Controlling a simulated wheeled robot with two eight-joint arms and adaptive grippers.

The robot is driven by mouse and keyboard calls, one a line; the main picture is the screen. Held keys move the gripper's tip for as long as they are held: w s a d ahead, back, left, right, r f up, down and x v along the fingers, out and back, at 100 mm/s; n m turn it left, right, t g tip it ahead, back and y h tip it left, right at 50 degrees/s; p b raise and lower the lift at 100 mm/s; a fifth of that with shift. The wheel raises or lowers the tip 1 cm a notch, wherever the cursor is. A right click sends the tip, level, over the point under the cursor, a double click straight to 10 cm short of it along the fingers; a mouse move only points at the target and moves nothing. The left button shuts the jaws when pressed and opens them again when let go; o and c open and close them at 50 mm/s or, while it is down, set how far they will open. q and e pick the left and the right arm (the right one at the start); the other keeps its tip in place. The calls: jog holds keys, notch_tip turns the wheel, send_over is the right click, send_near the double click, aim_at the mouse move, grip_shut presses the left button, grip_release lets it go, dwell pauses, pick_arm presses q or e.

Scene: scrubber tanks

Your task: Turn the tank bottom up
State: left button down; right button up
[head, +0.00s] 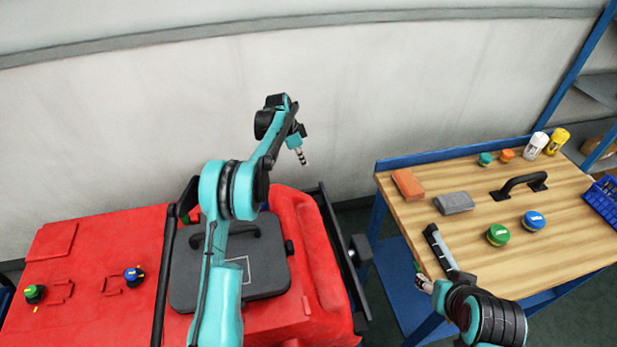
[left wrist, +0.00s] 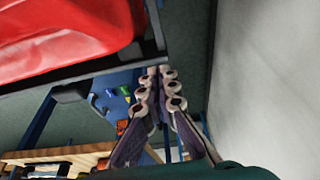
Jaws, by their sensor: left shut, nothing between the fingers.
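The red tank (head: 320,255) stands at lower centre in the head view, with a dark grey lid (head: 262,282) and handle on top. My left arm hides part of the lid. Part of a red body (left wrist: 60,25) fills the upper left of the left wrist view. My left gripper (head: 304,160) is raised above and behind the tank near the wall, apart from it. Its fingers (left wrist: 166,78) are together and empty in the left wrist view. My right gripper (head: 422,280) is by the workbench's left front edge; its jaws are too small to read.
A wooden-topped blue workbench (head: 545,245) on the right bears caps, bottles, a black handle, a sponge and a grey block. Another red section (head: 95,255) with green and blue caps lies left. A black rail (head: 345,265) edges the tank. The pale wall (head: 180,120) is behind.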

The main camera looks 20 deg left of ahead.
pick_arm(q)
jog(key=b, duration=0.5)
send_near(312, 190)
jog(key=x, duration=0.5)
jog(key=shift+w+d+f, duration=0.15)
jog(key=shift+w+d, duration=0.1)
jog(key=shift+d, duration=0.1)
jog(key=shift+f+b, duration=0.4)
jog(key=shift+f, duration=0.2)
pick_arm(e)
notch_tip(312, 190, down, 6)
